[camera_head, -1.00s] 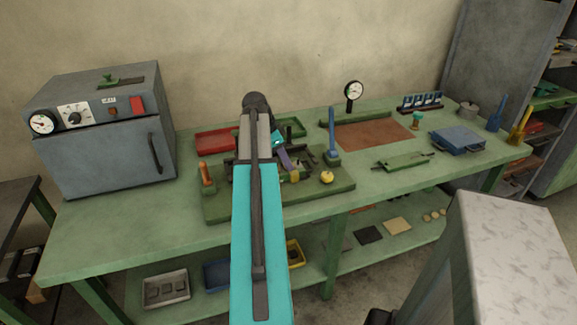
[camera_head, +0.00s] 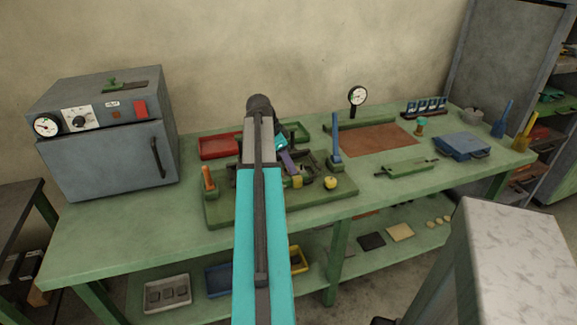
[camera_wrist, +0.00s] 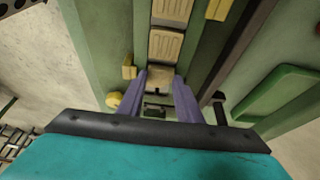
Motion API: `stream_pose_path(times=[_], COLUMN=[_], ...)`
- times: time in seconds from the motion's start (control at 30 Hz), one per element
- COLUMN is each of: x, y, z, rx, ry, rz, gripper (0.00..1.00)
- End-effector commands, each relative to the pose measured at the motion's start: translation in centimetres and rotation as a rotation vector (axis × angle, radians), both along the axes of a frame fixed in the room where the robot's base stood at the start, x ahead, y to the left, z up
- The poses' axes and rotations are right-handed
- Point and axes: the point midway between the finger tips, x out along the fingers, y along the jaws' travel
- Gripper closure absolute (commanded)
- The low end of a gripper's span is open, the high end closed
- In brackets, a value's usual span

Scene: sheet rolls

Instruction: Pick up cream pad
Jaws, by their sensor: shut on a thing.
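Cream pads lie in a row in the wrist view. The nearest cream pad (camera_wrist: 160,77) sits between the two purple fingertips of my gripper (camera_wrist: 160,82), which are shut on it from both sides. A second cream pad (camera_wrist: 165,46) and a third cream pad (camera_wrist: 171,11) lie beyond it in the same channel. In the head view my gripper (camera_head: 288,160) is low over the green fixture board (camera_head: 230,212), partly hidden by my arm. The held pad cannot be made out there.
A yellow knob (camera_head: 330,182) and a blue upright handle (camera_head: 335,137) stand close to the gripper's right. An orange handle (camera_head: 208,180) stands at the left. A red tray (camera_head: 217,147) is behind. A grey oven (camera_head: 105,140) fills the bench's left end.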

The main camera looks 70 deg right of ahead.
Motion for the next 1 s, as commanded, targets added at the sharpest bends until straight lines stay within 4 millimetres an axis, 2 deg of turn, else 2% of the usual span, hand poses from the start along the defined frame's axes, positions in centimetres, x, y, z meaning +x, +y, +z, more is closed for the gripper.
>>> stream_pose_path(times=[0.3,0.57,1.0], x=[-0.1,-2.2,-6.9], y=[0.1,2.0,6.4], z=[2.6,2.7,3.3], rx=[-0.002,-0.002,-0.003], ry=[0.001,0.001,0.002], rz=[0.001,-0.001,-0.001], gripper=[0.89,0.89,0.89])
